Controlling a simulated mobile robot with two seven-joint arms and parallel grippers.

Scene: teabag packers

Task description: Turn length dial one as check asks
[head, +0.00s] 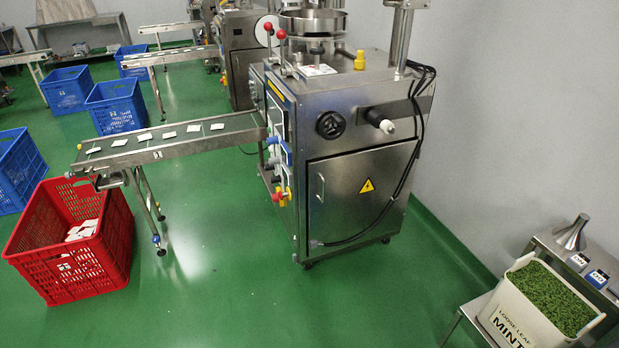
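The steel packing machine (352,150) stands in the middle of the head view. A black round handwheel (331,125) is on its near side panel, above a door with a yellow warning label (367,186). A shaft with a white end (387,127) sticks out to its right. Blue and red fittings (281,150) line the left face. I cannot tell which part is length dial one; no label for it is readable. No check display is readable either. Neither of my grippers is in view.
A conveyor (165,152) carries several white teabags towards a red crate (113,248) on the left. Blue crates (66,89) stand behind. A tub of mint (507,309) sits on a steel stand at the lower right. The green floor (335,305) before the machine is clear.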

